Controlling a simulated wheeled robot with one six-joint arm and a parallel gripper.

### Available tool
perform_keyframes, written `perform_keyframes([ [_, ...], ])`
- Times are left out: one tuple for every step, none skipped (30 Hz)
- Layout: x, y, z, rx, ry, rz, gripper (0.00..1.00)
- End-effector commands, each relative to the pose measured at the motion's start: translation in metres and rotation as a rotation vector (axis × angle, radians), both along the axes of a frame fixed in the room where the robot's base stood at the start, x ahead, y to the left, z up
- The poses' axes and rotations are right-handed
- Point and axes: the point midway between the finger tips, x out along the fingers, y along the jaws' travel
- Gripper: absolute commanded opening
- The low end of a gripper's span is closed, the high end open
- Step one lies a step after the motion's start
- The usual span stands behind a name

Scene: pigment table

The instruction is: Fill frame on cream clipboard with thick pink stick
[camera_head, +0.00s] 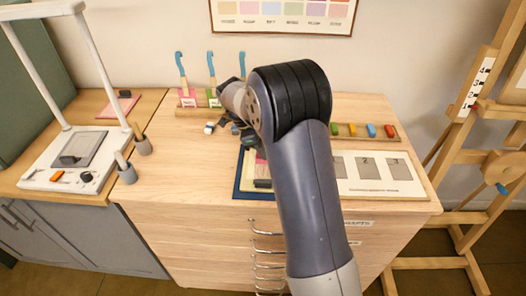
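A cream board (410,191) lies on the wooden cabinet top, right of my arm. It carries grey rectangles, two of them numbered 2 and 3; its left part is behind my arm. A dark blue board edge (240,180) shows left of my arm, with a pink patch (260,157) and a small black piece (262,183) beside it. I cannot tell which board is the clipboard. I cannot make out a thick pink stick. My gripper (226,125) is over the back left of the cabinet top, near a small white-and-dark item (209,128). My arm hides much of it.
A rack (190,111) with blue-tipped tools stands at the back left. A tray (348,138) of green, yellow, blue and red pieces is at the back right. A white stand (35,178) is at left and a wooden easel (458,165) at right. The cabinet's front left top is clear.

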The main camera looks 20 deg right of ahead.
Motion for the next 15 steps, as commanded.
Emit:
perform_keyframes([
  [0.0032, -0.0012, 0.0008, 0.0, 0.001, 0.0, 0.0],
  [0.0047, -0.0017, 0.0009, 0.0, 0.001, 0.0, 0.0],
  [0.0063, -0.0022, 0.001, 0.0, 0.0, 0.0, 0.0],
  [0.0071, -0.0025, 0.0008, 0.0, 0.001, 0.0, 0.0],
  [0.0074, -0.0027, 0.0007, 0.0, 0.001, 0.0, 0.0],
  [0.0076, -0.0027, 0.0005, 0.0, 0.001, 0.0, 0.0],
  [0.0075, -0.0027, 0.0005, 0.0, 0.001, 0.001, 0.0],
  [0.0074, -0.0027, 0.0004, -0.001, 0.002, 0.001, 0.0],
  [0.0074, -0.0027, 0.0005, 0.0, 0.001, 0.0, 0.0],
  [0.0074, -0.0027, 0.0007, 0.0, 0.001, 0.0, 0.0],
  [0.0074, -0.0027, 0.0007, 0.0, 0.001, 0.0, 0.0],
  [0.0074, -0.0027, 0.001, 0.0, 0.0, 0.0, 0.0],
  [0.0073, -0.0027, 0.0014, 0.0, 0.0, 0.0, 0.0],
  [0.0074, -0.0027, 0.0023, 0.0, 0.0, 0.0, 0.0],
  [0.0074, -0.0027, 0.0041, 0.0, 0.0, 0.0, 0.0],
])
